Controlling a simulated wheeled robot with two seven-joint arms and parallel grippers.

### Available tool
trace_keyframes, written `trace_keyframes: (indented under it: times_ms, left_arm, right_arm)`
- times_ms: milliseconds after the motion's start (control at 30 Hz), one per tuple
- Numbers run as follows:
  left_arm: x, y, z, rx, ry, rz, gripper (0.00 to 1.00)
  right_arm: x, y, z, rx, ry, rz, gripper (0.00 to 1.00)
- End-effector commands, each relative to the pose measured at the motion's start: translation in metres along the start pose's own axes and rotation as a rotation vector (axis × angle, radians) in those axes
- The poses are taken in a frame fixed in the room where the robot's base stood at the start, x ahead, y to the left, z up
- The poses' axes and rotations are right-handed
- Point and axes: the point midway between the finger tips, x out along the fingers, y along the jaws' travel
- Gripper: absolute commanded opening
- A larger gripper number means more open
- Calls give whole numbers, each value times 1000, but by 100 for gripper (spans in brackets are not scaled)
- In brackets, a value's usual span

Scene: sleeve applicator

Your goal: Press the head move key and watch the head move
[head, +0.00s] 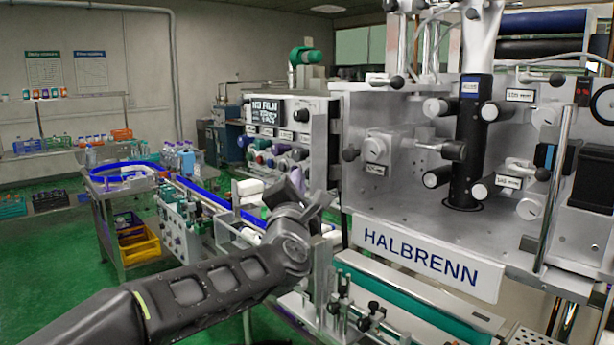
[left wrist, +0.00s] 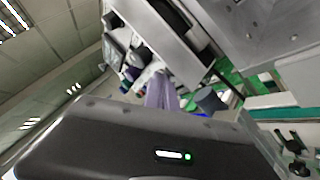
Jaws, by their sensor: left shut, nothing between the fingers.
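The control panel (head: 323,150) stands beyond my left arm, with a small display (head: 265,111) reading "NO FILM" on top and a row of coloured knobs under it. I cannot single out the head move key. My left gripper (head: 297,182) is shut and empty in front of the panel's lower part, largely hidden behind my dark wrist. The applicator machine (head: 400,195) fills the right side, with a black upright cylinder (head: 469,150) on its face. In the left wrist view the panel is tilted and small. My right gripper does not show.
A white HALBRENN plate (head: 420,257) hangs on the machine's front, above a conveyor with a green strip (head: 410,305). A blue-railed conveyor (head: 205,192) runs behind my arm. A cart with a yellow crate (head: 138,246) stands left. Green floor is open at far left.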

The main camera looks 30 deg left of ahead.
Motion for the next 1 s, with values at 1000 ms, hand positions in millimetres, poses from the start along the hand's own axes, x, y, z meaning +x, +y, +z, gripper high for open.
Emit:
trace_keyframes:
  times_ms: [1000]
  left_arm:
    - [5,-4,4,0,-1,0,0]
  right_arm:
    - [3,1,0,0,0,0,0]
